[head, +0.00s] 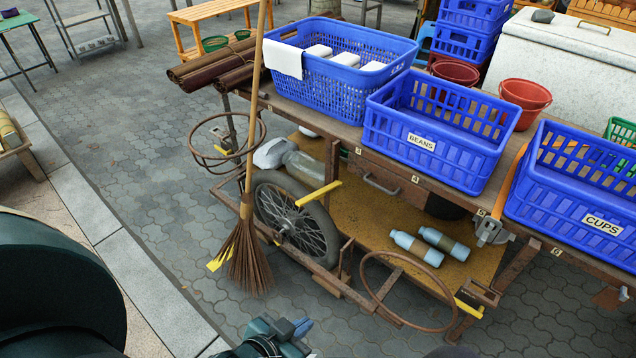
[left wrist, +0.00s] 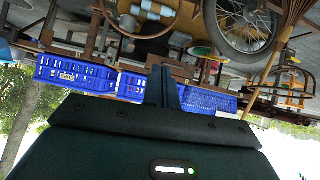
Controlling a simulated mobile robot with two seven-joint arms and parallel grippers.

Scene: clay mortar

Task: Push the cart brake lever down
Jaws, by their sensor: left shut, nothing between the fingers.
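The cart (head: 400,174) is a brown wooden stall with a spoked wheel (head: 297,225) on its near side. A yellow lever (head: 318,193) sticks out over the top of the wheel, sloping up to the right; I take it for the brake lever. Yellow parts also show by the wheel in the left wrist view, which is upside down. My left gripper (head: 302,328) is at the bottom of the head view, below and apart from the wheel and lever. Its fingers (left wrist: 162,86) are together and empty. My right gripper is not in view.
A broom (head: 250,150) stands upright just left of the wheel. Rusty rings (head: 408,328) stick out at the cart's near side. Blue crates (head: 437,175) fill the top, and bottles (head: 417,247) lie on the lower shelf. Paving (head: 130,165) at left is clear.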

